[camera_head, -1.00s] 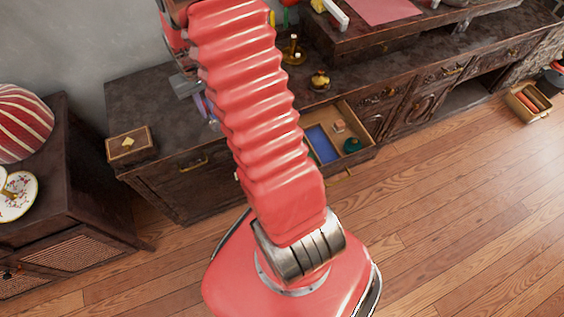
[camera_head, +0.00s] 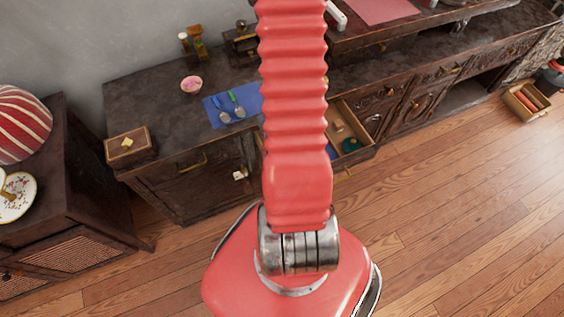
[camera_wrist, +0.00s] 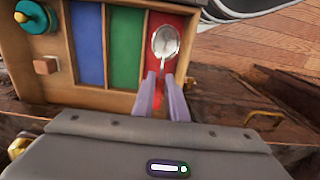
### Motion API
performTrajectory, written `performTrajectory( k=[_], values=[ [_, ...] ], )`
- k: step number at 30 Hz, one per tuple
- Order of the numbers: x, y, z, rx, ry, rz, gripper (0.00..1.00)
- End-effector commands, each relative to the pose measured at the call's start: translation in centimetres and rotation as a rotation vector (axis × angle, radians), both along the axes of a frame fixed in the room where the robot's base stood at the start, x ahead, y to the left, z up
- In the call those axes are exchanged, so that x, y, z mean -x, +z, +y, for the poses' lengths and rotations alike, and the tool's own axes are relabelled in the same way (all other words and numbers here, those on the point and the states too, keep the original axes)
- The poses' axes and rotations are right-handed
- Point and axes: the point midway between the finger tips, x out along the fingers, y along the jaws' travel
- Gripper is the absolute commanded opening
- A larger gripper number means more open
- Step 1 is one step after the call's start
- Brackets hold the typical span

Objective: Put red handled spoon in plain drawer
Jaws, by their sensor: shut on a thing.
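In the wrist view my gripper (camera_wrist: 163,100) is shut on the red-handled spoon. The silver bowl of the spoon (camera_wrist: 165,42) points away from me, and little of its red handle shows between the purple fingers. The spoon appears over an open wooden drawer (camera_wrist: 118,103), in line with its red section; I cannot tell how high above it. The drawer also has blue and green sections and a bare wooden part at left. In the head view the drawer (camera_head: 366,153) is partly hidden behind my arm, and my gripper is out of sight.
A teal object (camera_wrist: 36,18) and a small wooden cube (camera_wrist: 46,65) lie in the bare drawer part. On the cabinet, a blue mat (camera_head: 213,112) holds blue- and green-handled spoons. A pink bowl (camera_head: 191,84) and a wooden box (camera_head: 129,145) stand nearby.

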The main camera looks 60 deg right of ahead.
Motion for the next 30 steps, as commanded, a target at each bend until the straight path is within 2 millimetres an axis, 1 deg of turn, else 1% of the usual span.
performTrajectory(
  k=[8,11,14,22,26,30],
  values=[
    [-0.1,0.0,0.0,0.000,0.001,0.000,0.00],
    [-0.1,-0.4,0.0,-0.001,0.000,0.001,0.00],
    [0.0,-1.4,0.1,-0.002,0.000,0.002,0.00],
    [0.0,-4.8,0.1,-0.003,0.000,0.003,0.00],
    [-0.1,-5.7,0.0,-0.001,0.000,0.001,0.00],
    [-0.1,-5.8,0.0,0.000,0.001,0.000,0.00]
  ],
)
